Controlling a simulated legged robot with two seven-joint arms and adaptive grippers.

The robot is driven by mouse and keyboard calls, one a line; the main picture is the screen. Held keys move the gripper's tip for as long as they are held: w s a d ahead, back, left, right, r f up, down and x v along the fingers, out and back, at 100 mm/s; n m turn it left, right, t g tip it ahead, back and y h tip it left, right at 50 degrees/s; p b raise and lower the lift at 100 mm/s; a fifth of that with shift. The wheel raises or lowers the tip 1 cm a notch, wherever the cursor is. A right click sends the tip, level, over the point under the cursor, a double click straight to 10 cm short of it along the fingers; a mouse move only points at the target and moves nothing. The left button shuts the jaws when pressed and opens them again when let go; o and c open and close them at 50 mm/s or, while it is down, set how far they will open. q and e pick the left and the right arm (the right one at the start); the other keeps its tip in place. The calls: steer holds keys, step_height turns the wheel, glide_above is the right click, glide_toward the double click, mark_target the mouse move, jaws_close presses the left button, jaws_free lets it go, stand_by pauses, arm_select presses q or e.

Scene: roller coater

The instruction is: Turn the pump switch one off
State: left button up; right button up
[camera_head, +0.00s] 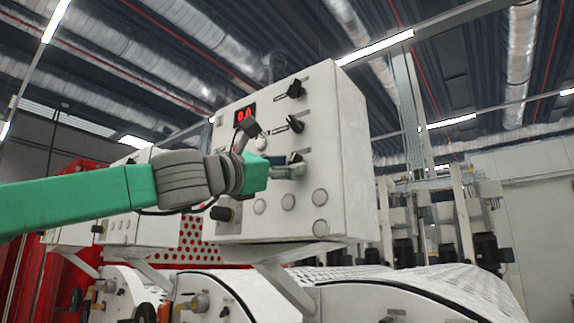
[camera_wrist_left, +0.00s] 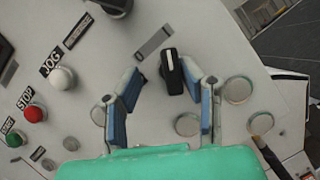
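The white control panel (camera_head: 340,140) carries several black rotary switches. The upper switch (camera_head: 295,89) and the middle switch (camera_head: 295,124) show clearly in the head view. The lower switch (camera_head: 295,157) is partly hidden by my left gripper (camera_head: 290,171). In the left wrist view, a black switch with a white pointer line (camera_wrist_left: 171,72) lies between the tips of my left gripper (camera_wrist_left: 163,75). The fingers are open on either side of it, with gaps visible. The label plate (camera_wrist_left: 153,43) beside this switch is unreadable, so I cannot tell which pump it serves. My right gripper is not in view.
A red digital display (camera_head: 245,114) sits high on the panel. Round blank buttons (camera_head: 320,197) lie below the switch. A red STOP button (camera_wrist_left: 35,113) and a white JOG button (camera_wrist_left: 62,78) are left of the gripper in the wrist view. Rollers (camera_head: 420,290) lie below.

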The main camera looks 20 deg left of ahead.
arm_select(q)
steer(key=shift+s+d+r, duration=0.1)
steer(key=shift+s+d, duration=0.05)
steer(key=shift+d, duration=0.2)
steer(key=c, duration=0.6)
steer(key=shift+s+d+r, duration=0.15)
steer(key=shift+d+r, duration=0.05)
steer(key=shift+d, duration=0.35)
jaws_close()
steer(key=shift+a, duration=0.15)
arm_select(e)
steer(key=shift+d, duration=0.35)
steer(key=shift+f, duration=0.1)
